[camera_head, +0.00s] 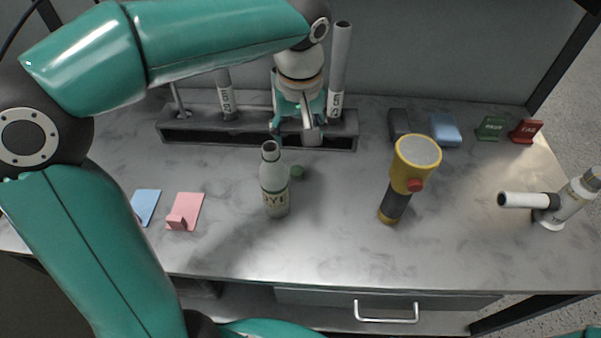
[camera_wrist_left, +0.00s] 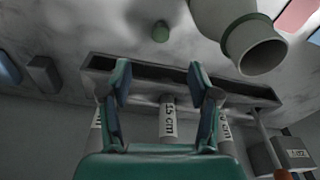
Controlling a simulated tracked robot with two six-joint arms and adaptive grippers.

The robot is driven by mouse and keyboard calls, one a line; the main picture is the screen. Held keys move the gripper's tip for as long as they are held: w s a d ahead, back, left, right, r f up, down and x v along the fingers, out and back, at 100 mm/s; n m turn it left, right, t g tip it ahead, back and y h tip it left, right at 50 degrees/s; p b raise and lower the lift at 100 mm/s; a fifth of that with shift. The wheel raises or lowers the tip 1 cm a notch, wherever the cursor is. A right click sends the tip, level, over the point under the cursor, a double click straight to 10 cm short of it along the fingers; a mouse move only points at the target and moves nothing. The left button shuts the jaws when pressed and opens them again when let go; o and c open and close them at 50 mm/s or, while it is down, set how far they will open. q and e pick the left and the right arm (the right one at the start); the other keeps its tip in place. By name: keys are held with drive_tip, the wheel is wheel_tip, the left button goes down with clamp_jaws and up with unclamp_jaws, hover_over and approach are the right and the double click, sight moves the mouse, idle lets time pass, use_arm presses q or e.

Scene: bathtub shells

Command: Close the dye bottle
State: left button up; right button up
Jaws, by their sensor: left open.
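The dye bottle (camera_head: 274,188) stands upright and uncapped on the table, a pale bottle with a "DYE" label. Its open mouth shows at the top right of the left wrist view (camera_wrist_left: 245,38). A small green cap (camera_head: 296,172) lies on the table just right of the bottle; it also shows at the top of the left wrist view (camera_wrist_left: 160,32). My left gripper (camera_head: 294,131) is open and empty, behind the bottle and cap, in front of the tube rack. In the left wrist view its two fingers (camera_wrist_left: 162,84) are spread apart. My right gripper is not in view.
A dark rack (camera_head: 190,137) with labelled tubes stands at the back, close to my left gripper. A yellow flashlight (camera_head: 416,160) stands right of the bottle, and a white device (camera_head: 570,200) at the far right. Blue and pink cards (camera_head: 188,208) lie left. The front middle is clear.

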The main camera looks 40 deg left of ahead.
use_arm(q)
hover_over(298, 170)
drive_tip(key=s, duration=0.1)
drive_tip(key=f, duration=0.5)
drive_tip(key=d+f, duration=0.1)
drive_tip(key=f, duration=0.1)
drive_tip(key=shift+s+f+b, duration=0.1)
drive_tip(key=shift+f+b, duration=0.2)
drive_tip(key=shift+a, duration=0.1)
drive_tip(key=f, duration=0.3)
drive_tip(key=w+a+f, duration=0.1)
drive_tip(key=f, duration=0.1)
drive_tip(key=c, duration=0.8)
